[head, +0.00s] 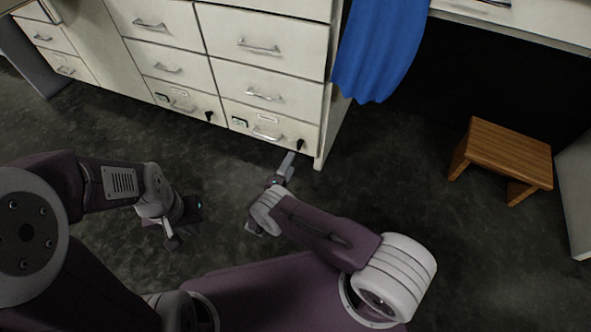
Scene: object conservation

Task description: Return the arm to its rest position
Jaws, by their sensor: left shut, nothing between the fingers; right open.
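My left arm comes in from the left, and its gripper (172,236) hangs low over the dark floor. It is shut and holds nothing. My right arm reaches up from the bottom right, and its gripper (287,170) points toward the foot of the drawer cabinet. The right gripper is open and looks empty; its fingers are small and partly hidden by the wrist. Both grippers are apart from each other, with bare floor between them.
A white drawer cabinet (265,75) with silver handles stands ahead, its drawers shut. A blue cloth (380,45) hangs at its right side. A wooden stool (505,150) stands at the right under a white desktop (520,22). Floor between cabinet and stool is clear.

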